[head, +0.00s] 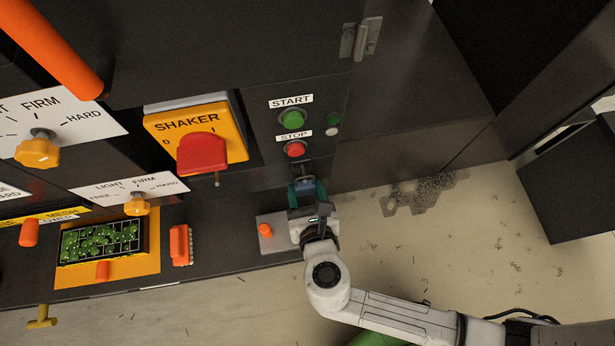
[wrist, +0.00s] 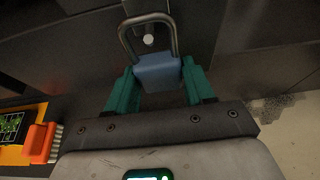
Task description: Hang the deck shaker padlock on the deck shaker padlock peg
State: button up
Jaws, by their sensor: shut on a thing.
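The padlock (wrist: 157,70) has a blue body and a grey metal shackle. My gripper (wrist: 155,85), with teal fingers, is shut on the blue body, shackle pointing away from my wrist. In the head view the padlock (head: 305,184) is below the STOP button, close to the dark panel, partly hidden by my gripper (head: 307,192). A pale round peg end (wrist: 149,40) shows inside the shackle loop in the wrist view. I cannot tell whether the shackle is around the peg or only in front of it.
The yellow SHAKER plate with its red handle (head: 202,153) is left of my gripper; a small pin (head: 217,180) hangs below it. Green START (head: 292,119) and red STOP (head: 295,149) buttons are above. An orange-knobbed grey plate (head: 266,243) sits beside my wrist. Floor at right is open.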

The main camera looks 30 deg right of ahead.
jog(key=shift+x, duration=0.75)
dwell(0.8)
jog(key=shift+f, duration=0.35)
dwell(0.5)
jog(key=o, duration=1.2)
jog(key=shift+s+a, duration=0.1)
jog(key=shift+s, duration=0.05)
jog(key=b+v, duration=0.1)
jog(key=v, duration=0.9)
jog(key=shift+s+r+b, duration=0.2)
jog(key=shift+s+b, duration=0.05)
jog(key=shift+b, duration=0.05)
